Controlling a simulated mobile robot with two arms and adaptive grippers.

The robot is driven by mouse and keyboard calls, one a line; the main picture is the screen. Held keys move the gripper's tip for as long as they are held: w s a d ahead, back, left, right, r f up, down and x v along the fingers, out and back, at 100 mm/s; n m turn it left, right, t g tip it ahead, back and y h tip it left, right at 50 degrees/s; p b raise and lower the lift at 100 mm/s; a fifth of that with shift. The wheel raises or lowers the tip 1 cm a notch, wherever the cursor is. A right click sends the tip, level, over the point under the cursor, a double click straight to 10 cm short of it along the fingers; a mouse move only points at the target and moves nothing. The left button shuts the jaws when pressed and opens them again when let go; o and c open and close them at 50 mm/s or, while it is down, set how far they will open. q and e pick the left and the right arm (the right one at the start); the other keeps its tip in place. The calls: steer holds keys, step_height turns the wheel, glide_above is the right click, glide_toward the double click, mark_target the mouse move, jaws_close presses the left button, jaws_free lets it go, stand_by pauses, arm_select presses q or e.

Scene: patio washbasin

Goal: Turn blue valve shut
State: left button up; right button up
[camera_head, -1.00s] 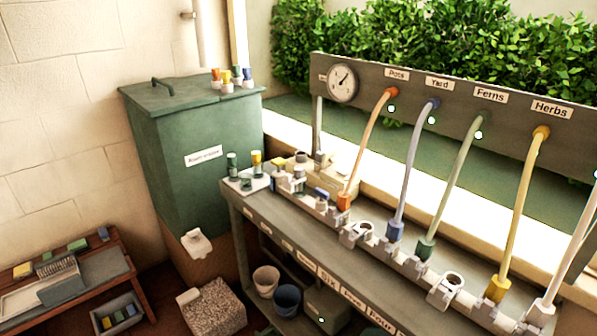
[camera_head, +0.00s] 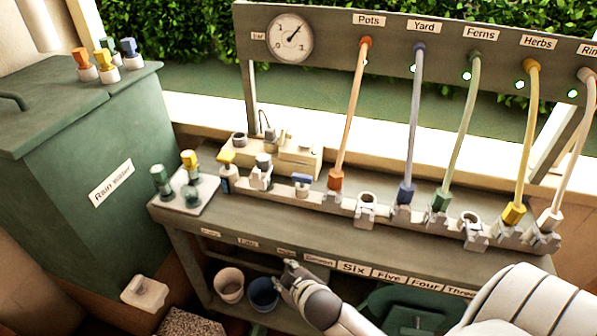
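A small valve with a blue handle (camera_head: 302,179) sits on the manifold on the bench, left of the orange hose end. The blue handle appears to lie roughly along the manifold, but it is too small to be sure. To its left is a valve with a yellow handle (camera_head: 226,158). My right gripper (camera_head: 284,272) is in front of the bench's front edge, below and clearly apart from the blue valve. Its fingers are small and partly turned away, so I cannot tell whether they are open. My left gripper is not in view.
Orange, blue, green, yellow and white hoses rise from the manifold to a labelled panel (camera_head: 330,40) with a gauge (camera_head: 291,38). A small tray (camera_head: 205,195) with caps stands at the bench's left end. Buckets (camera_head: 263,291) stand below. A green rain-water bin (camera_head: 85,150) is left.

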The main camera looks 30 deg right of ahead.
steer(key=w+a+r+n+t+y, duration=0.1)
steer(key=w+r+n+t, duration=0.3)
steer(key=r, duration=0.7)
steer(key=w+a+r+n+t, duration=0.15)
steer(key=w+r+t, duration=0.35)
steer(key=r, duration=0.6)
steer(key=w+a+r+n+y, duration=0.45)
steer(key=r+n+y, duration=0.5)
steer(key=n, duration=0.25)
steer(key=n+g+h, duration=0.6)
steer(key=n+g, duration=0.9)
steer(key=n, duration=0.6)
glide_toward(299, 175)
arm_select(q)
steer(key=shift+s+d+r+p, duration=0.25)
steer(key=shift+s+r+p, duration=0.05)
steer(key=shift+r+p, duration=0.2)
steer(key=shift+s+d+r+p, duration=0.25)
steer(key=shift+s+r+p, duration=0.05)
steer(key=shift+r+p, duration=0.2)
arm_select(e)
steer(key=x, duration=0.9)
